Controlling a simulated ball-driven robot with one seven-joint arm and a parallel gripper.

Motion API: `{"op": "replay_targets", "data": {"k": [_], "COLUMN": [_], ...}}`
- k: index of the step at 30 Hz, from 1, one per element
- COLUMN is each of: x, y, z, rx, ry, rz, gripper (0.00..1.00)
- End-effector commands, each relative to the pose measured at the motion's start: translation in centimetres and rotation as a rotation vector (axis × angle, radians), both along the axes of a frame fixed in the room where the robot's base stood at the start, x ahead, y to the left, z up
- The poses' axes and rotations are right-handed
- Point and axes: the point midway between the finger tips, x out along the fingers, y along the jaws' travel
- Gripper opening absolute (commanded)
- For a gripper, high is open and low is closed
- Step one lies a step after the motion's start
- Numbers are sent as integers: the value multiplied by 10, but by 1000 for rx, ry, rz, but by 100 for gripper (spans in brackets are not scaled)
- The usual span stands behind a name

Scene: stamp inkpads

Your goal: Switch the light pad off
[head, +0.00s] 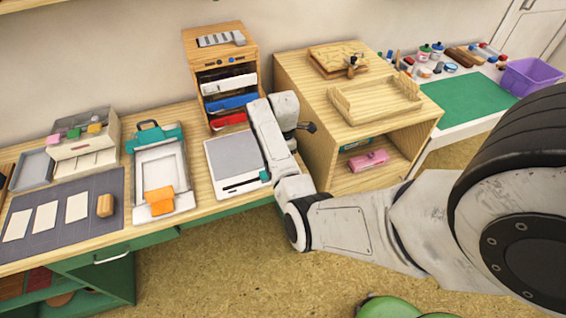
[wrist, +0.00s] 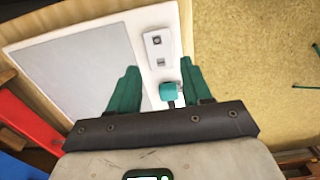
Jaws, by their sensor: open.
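The light pad (head: 232,155) lies flat on the wooden desk, a grey panel in a white frame. Its panel looks grey, with no visible glow. In the wrist view the pad's grey panel (wrist: 75,65) fills the left. A small pale control plate (wrist: 158,48) with two small square parts sits on its white border. A teal knob-like piece (wrist: 170,91) with a dark part below it shows between my fingers. My gripper (wrist: 158,80) is open over the border, its two teal fingers on either side of that piece. I cannot tell whether they touch it. In the head view my arm hides the fingers.
A wooden drawer unit (head: 219,70) stands behind the pad. A wooden cabinet (head: 300,100) is close on the right of my arm. A clipboard-like press (head: 158,165) with an orange block lies left of the pad.

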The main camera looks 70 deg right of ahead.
Motion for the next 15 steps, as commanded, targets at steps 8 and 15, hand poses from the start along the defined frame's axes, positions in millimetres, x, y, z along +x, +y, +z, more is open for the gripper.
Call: {"op": "replay_targets", "data": {"k": [8, 15], "x": [0, 0], "y": [-1, 0], "z": [51, 70], "rx": [-2, 0], "ry": [-3, -1], "rz": [0, 0], "gripper": [49, 49]}}
